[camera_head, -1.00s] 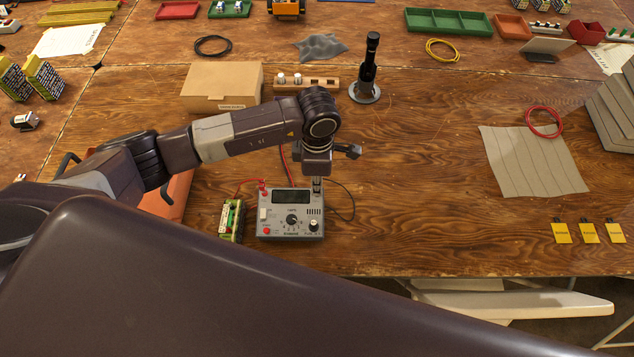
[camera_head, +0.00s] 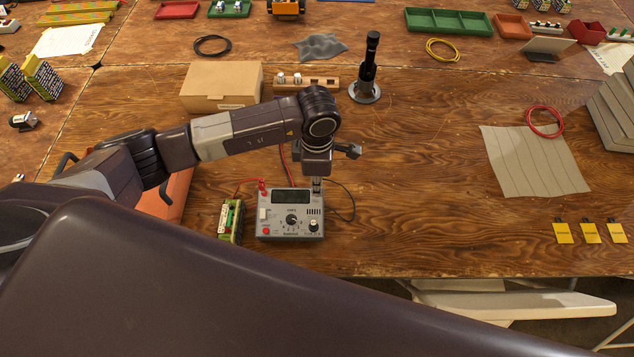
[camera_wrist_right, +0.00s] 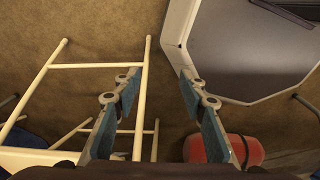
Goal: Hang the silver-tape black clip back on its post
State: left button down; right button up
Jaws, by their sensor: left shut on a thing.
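A grey charger box (camera_head: 291,222) with a dark display, a knob and red terminals stands near the table's front edge. My left gripper (camera_head: 317,182) points down at the box's back right corner. It is shut on a small clip at the post there; the clip and its tape are mostly hidden by the fingers. A black lead (camera_head: 350,203) curves away to the right of the gripper. A red lead (camera_head: 250,181) runs from the left terminal to a small green battery board (camera_head: 231,220). My right gripper (camera_wrist_right: 158,95) shows in the right wrist view, open and empty above the floor.
A cardboard box (camera_head: 221,87), a wooden block with holes (camera_head: 318,83) and a black torch-like tool on a round base (camera_head: 370,72) stand behind my left arm. Several yellow tags (camera_head: 590,233) lie at front right.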

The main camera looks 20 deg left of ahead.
pick_arm(q)
jog(key=c, duration=1.9)
grip_release()
jog(key=shift+o, duration=1.1)
jog(key=shift+r+p, duration=2.1)
jog(key=shift+r, duration=1.7)
